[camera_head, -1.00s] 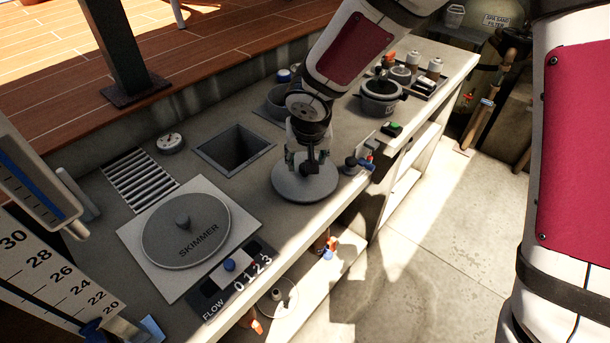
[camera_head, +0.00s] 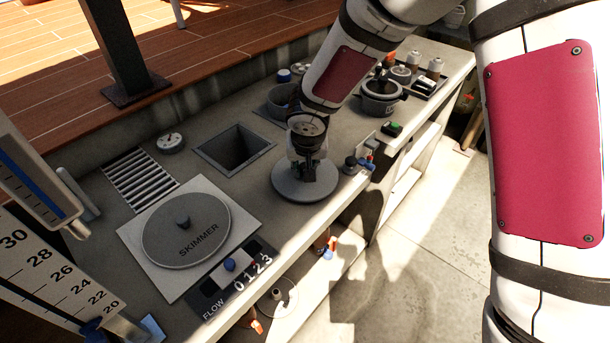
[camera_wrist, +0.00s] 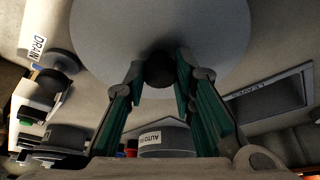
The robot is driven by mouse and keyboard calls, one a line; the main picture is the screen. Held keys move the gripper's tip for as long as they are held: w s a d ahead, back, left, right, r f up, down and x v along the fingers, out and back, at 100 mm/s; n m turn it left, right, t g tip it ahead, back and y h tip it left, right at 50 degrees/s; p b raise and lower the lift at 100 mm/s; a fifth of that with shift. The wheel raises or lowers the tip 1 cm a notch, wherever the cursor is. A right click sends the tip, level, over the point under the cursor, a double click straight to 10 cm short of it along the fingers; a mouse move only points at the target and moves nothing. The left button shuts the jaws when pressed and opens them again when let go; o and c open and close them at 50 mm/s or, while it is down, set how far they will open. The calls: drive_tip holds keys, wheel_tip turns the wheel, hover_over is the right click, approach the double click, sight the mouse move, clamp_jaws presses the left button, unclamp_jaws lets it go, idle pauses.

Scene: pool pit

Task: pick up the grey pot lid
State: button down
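The grey pot lid (camera_head: 303,192) is a flat round disc near the front edge of the counter, right of the square opening. It also fills the top of the wrist view (camera_wrist: 220,30), where its dark round knob (camera_wrist: 160,69) shows. My gripper (camera_wrist: 160,68) is down at the lid, with one green-padded finger on each side of the knob. The fingers stand apart, and narrow gaps seem to show between them and the knob. In the head view my gripper (camera_head: 307,172) hides the knob and the middle of the lid.
A square opening (camera_head: 234,148) and a round skimmer cover (camera_head: 186,228) lie to the left. A round grey container (camera_head: 280,102) stands behind my gripper. Small valves (camera_head: 358,164) sit close right of the lid. A grey pot (camera_head: 380,97) stands further right. The counter's front edge is close.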

sight(305, 167)
drive_tip(key=shift+r, duration=0.15)
drive_tip(key=shift+r, duration=0.55)
wheel_tip(305, 167, up, 2)
drive_tip(key=shift+r, duration=0.1)
drive_tip(key=s+d+b, duration=0.1)
drive_tip(key=s+d, duration=0.1)
drive_tip(key=s, duration=0.5)
drive_tip(key=s+d+r+b, duration=0.1)
drive_tip(key=s+d+b, duration=0.1)
drive_tip(key=s, duration=0.6)
drive_tip(key=shift+d+r, duration=0.25)
drive_tip(key=shift+d, duration=0.35)
drive_tip(key=shift+s, duration=0.2)
